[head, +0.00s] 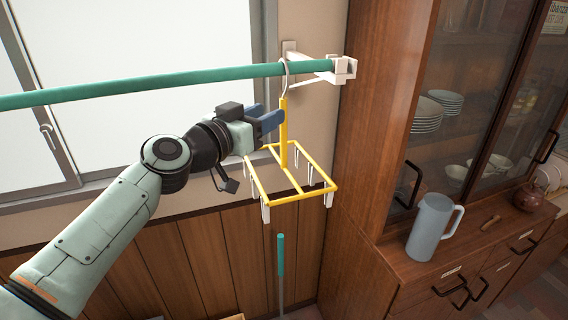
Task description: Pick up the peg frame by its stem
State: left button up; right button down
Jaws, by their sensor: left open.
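The yellow peg frame (298,195) hangs by a pale hook from a green pole (180,79), near the pole's right end. Its upright yellow stem (283,140) rises from the rectangular frame to the hook. White pegs hang around the frame's edges. My left gripper (273,116) reaches in from the left, with its blue fingers open at the upper part of the stem. One fingertip meets the stem's left side in the picture. I cannot tell whether the stem lies between the fingers or whether they touch it. My right gripper is not in view.
A white wall bracket (338,68) holds the pole's right end. A wooden cabinet (372,130) with glass doors stands close on the right, with a grey-blue pitcher (428,228) on its ledge. A green-tipped pole (281,255) stands below the frame. A window is behind.

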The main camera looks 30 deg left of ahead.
pick_arm(q)
jog(key=w+p, duration=0.1)
jog(key=w, duration=0.1)
jog(key=w+d+p, duration=0.1)
jog(key=w, duration=0.2)
jog(key=shift+w+d, duration=0.1)
jog(key=shift+d, duration=0.05)
jog(key=shift+r, duration=0.1)
grip_shut()
